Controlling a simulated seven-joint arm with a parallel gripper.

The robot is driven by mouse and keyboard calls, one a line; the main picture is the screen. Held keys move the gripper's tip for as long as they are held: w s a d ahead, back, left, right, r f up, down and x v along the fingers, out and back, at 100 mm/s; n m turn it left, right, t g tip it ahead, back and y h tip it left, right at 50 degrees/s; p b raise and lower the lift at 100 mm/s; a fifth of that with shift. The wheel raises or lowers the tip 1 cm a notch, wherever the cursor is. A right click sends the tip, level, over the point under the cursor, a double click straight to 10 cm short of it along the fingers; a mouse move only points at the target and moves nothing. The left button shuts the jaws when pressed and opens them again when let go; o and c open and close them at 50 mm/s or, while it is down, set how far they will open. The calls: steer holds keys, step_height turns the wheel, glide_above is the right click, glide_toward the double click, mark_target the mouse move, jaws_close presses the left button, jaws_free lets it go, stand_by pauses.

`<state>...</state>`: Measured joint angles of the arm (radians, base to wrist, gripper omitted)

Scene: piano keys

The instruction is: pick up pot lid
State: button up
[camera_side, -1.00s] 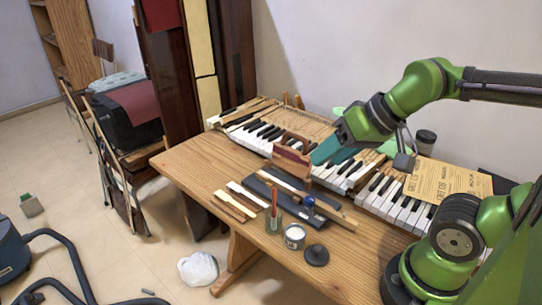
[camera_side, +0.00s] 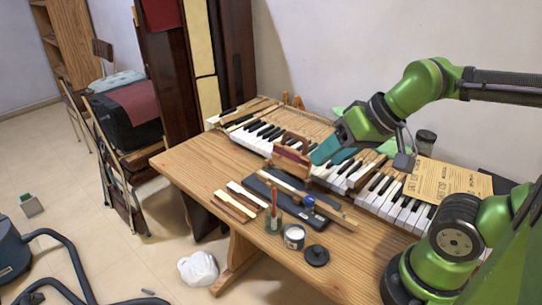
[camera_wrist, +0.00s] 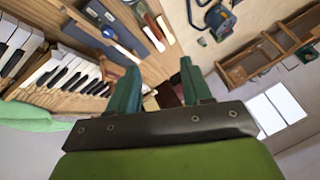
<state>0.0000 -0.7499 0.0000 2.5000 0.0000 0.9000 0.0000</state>
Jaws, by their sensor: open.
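The likely pot lid is a small dark round lid with a knob (camera_side: 316,255), lying flat on the front edge of the wooden table in the side view. Beside it stands a small open pot with white contents (camera_side: 294,236). My gripper (camera_side: 318,157) is above the piano keys, behind and well above the lid, apart from it. In the wrist view its two green fingers (camera_wrist: 160,85) are spread with nothing between them. I cannot make out the lid in the wrist view.
A glass jar with brushes (camera_side: 273,222) stands left of the pot. A dark tray with a blue-knobbed tool (camera_side: 290,200) lies behind. Loose keys (camera_side: 236,205) lie at left. A wooden block with a handle (camera_side: 291,155) is close to my gripper. A paper (camera_side: 447,182) covers keys at right.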

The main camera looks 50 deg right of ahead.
steer(key=o, duration=0.8)
steer(key=n+g+h, duration=0.2)
steer(key=g, duration=0.5)
glide_above(319, 250)
steer(key=d, duration=0.1)
steer(key=f, duration=1.9)
steer(key=shift+w, duration=0.3)
steer(key=f, duration=0.2)
steer(key=a+f, duration=0.1)
steer(key=f, duration=0.1)
steer(key=shift+s+f, duration=0.1)
steer(key=shift+s, duration=0.15)
steer(key=shift+f, duration=0.5)
